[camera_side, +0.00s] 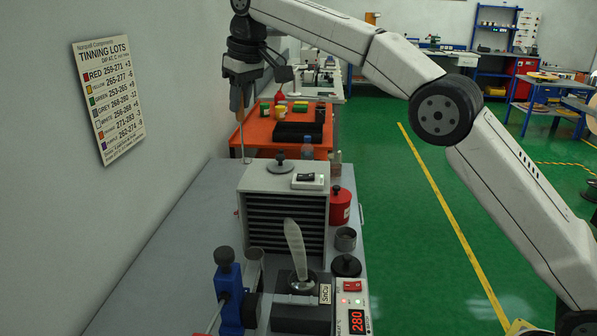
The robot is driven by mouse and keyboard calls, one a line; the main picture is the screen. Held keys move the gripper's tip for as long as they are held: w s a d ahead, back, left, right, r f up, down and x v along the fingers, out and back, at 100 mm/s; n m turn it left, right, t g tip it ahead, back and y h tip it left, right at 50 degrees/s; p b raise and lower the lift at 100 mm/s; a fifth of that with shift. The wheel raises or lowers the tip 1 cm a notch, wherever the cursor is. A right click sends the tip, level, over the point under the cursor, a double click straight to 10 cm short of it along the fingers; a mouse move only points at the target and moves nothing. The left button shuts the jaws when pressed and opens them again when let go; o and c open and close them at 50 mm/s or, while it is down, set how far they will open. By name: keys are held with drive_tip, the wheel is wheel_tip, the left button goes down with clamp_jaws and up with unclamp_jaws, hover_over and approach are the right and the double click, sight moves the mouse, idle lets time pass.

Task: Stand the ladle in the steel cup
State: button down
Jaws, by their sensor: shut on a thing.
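My gripper (239,104) points down beside the wall, above the far left part of the grey bench. It is shut on the ladle (243,140), a thin upright rod that hangs below the fingers. The ladle's small lower end is near the bench's far edge, behind the louvred box; I cannot tell whether it touches anything.
The grey louvred box (286,215) stands mid-bench. The solder pot (302,284), blue stand (228,290) and 280 display (355,318) crowd the front. An orange table (262,132) lies beyond.

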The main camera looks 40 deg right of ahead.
drive_tip(key=s+x, duration=0.2)
drive_tip(key=x, duration=0.6)
drive_tip(key=s+d+f+x, duration=0.1)
drive_tip(key=x, duration=0.7)
drive_tip(key=shift+s+f, duration=0.2)
drive_tip(key=shift+s, duration=0.1)
drive_tip(key=shift+f, duration=0.15)
drive_tip(key=s+x, duration=0.2)
drive_tip(key=x, duration=0.9)
drive_tip(key=shift+s+d+f, duration=0.25)
drive_tip(key=shift+d+f, duration=0.2)
drive_tip(key=shift+f, duration=0.1)
idle(0.5)
drive_tip(key=shift+c, duration=2.2)
unclamp_jaws()
drive_tip(key=v, duration=0.7)
drive_tip(key=shift+r, duration=0.35)
